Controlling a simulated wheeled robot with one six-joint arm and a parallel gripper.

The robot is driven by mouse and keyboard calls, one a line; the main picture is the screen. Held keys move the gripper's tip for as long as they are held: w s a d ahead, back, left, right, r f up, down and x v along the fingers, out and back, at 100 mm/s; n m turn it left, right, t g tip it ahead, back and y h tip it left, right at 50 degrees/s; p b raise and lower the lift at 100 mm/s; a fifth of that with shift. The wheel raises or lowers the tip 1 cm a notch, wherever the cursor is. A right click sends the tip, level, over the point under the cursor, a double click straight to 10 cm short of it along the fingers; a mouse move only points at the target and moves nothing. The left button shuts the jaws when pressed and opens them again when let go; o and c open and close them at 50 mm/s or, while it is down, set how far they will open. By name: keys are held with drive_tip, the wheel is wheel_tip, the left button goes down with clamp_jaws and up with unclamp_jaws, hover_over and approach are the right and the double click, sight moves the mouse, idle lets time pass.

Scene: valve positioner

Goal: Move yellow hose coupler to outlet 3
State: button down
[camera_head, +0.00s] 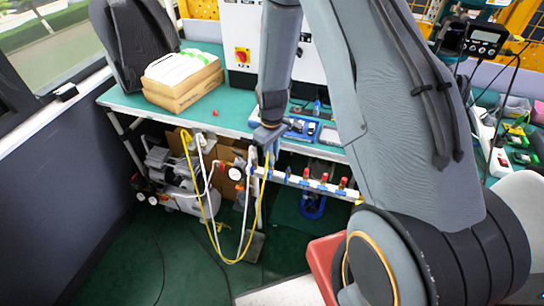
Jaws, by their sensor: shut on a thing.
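My gripper (268,140) is at the front edge of the green workbench, above the left end of the manifold. It is shut, and the yellow hose (262,195) runs up to its jaws. The yellow coupler at the hose's end is too small and too covered by the jaws to see clearly. The white manifold pipe (328,187) runs below the bench edge, with several red-topped valves (306,173) and blue fittings along it. No outlet numbers are legible, so I cannot tell which is outlet 3.
A white hose (243,228) hangs in a loop beside the yellow one. A compressor (165,165) stands under the bench (140,101). Cardboard boxes (182,80) and a small red object (215,112) are on it. My arm covers much of the right side.

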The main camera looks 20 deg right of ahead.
drive_tip(key=shift+r+p, duration=0.3)
drive_tip(key=shift+r, duration=0.25)
idle(0.5)
drive_tip(key=shift+r+p, duration=1.2)
drive_tip(key=shift+r, duration=0.75)
